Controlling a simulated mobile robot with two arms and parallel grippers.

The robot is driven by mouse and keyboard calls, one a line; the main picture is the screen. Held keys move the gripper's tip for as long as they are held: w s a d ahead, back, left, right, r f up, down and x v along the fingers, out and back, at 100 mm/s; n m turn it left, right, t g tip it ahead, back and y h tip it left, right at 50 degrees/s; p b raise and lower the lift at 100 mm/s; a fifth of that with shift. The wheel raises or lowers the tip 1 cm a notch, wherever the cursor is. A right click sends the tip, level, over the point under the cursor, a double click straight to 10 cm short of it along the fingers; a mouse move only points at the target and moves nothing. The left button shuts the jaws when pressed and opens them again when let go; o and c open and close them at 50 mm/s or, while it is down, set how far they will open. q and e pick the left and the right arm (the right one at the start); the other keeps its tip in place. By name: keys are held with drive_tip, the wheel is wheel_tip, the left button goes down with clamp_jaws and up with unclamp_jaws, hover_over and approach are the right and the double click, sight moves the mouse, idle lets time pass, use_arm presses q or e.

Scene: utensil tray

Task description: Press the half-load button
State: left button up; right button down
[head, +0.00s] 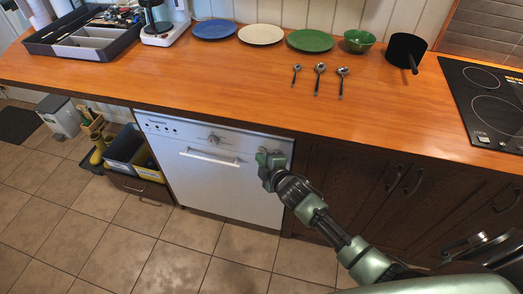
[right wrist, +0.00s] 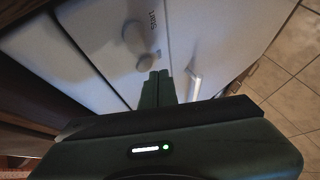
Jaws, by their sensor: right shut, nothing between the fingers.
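The white dishwasher (head: 205,185) stands under the counter with its door shut. Its top panel has a round dial (head: 213,138) near the middle and several small dark buttons (head: 163,127) at the left. I cannot read which is the half-load button. My right gripper (head: 262,158) is shut and empty in front of the panel's right part, hiding some of it. In the right wrist view, its fingertips (right wrist: 159,76) are close to the panel, near a round knob (right wrist: 135,34) and a smaller pale round shape (right wrist: 149,63). Contact cannot be told. My left gripper is not in view.
The dishwasher's bar handle (head: 209,157) sticks out below the dial and also shows in the right wrist view (right wrist: 194,84). The wooden counter (head: 200,85) overhangs the front. Dark cabinets (head: 340,185) adjoin at right. The tiled floor (head: 170,255) in front is clear.

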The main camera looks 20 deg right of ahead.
drive_tip(key=shift+w, duration=0.1)
idle(0.4)
drive_tip(key=shift+w+d, duration=0.25)
drive_tip(key=shift+w, duration=0.05)
idle(0.5)
drive_tip(key=shift+s+a+p, duration=0.25)
drive_tip(key=shift+s+p, duration=0.15)
drive_tip(key=shift+s, duration=0.05)
